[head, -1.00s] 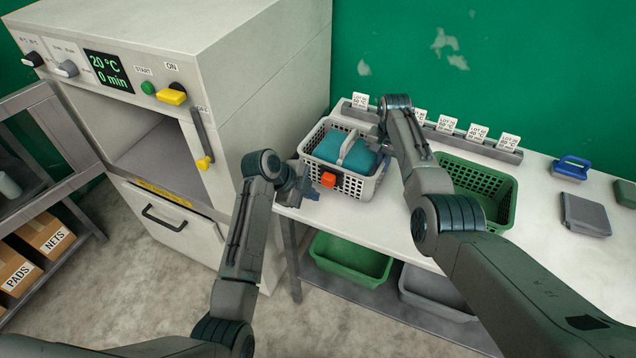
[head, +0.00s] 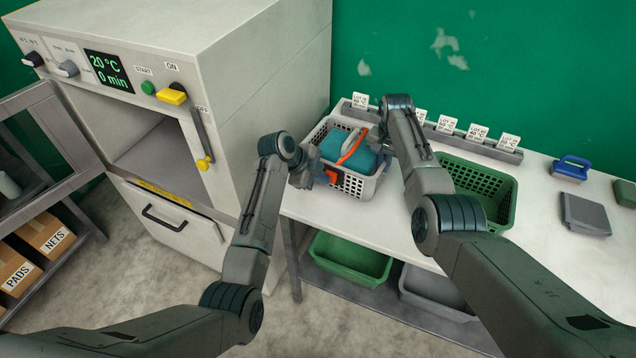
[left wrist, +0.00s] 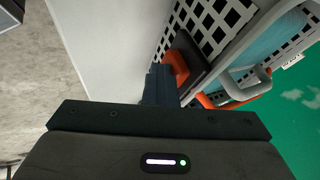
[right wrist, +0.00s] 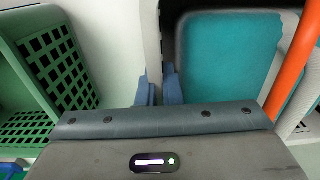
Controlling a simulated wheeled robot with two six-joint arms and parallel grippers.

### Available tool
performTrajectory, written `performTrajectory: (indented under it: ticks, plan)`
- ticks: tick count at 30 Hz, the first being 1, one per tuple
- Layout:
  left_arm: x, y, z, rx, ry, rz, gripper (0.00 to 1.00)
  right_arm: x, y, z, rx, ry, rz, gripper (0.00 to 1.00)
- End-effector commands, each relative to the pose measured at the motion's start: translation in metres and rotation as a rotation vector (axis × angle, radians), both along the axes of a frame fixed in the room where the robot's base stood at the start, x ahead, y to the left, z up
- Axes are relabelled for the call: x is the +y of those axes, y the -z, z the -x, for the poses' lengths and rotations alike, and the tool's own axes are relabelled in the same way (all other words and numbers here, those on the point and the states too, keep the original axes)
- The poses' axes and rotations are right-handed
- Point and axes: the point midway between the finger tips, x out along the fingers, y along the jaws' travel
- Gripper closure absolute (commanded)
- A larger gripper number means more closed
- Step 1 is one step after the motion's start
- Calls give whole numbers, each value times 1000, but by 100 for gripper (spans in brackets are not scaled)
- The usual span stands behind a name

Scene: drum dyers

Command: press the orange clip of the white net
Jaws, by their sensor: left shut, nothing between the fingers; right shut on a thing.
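The white net is a pale slotted basket (head: 375,187) holding a teal bundle (head: 331,146), on the table beside the machine. Its orange clip (head: 331,177) is on the front wall, and shows in the left wrist view (left wrist: 177,68). My left gripper (head: 318,178) is shut and empty, its fingertips (left wrist: 160,85) right at the clip; I cannot tell how firmly they touch. An orange strap (head: 354,147) runs across the top beside the pale handle.
A green basket (head: 497,192) stands to the right, with a grey block (head: 585,214) and a blue-handled tool (head: 572,167) beyond. A rack of lot tags (head: 445,137) lines the back wall. The machine (head: 265,95) stands close on the left. Bins (head: 350,262) sit below the table.

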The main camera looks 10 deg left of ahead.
Motion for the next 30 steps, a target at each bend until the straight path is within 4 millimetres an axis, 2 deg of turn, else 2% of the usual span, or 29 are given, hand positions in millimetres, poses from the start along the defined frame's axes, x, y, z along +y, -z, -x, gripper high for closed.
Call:
performTrajectory:
  ticks: [13,17,20,21,24,30]
  plan:
    - [-2,-1,2,-3,0,7,100,7,0,2,6,-9,-9,100]
    - [4,0,15,-3,0,5,100,7,0,2,6,-9,-9,100]
    - [12,2,33,-1,-1,2,100,6,1,2,6,-8,-8,100]
    - [16,-1,40,-4,-2,0,100,6,1,2,6,-7,-8,100]
    - [31,-25,44,-8,-2,-1,100,5,1,2,6,-7,-7,100]
    - [53,-57,57,-5,-2,-3,100,4,0,1,4,-6,-5,100]
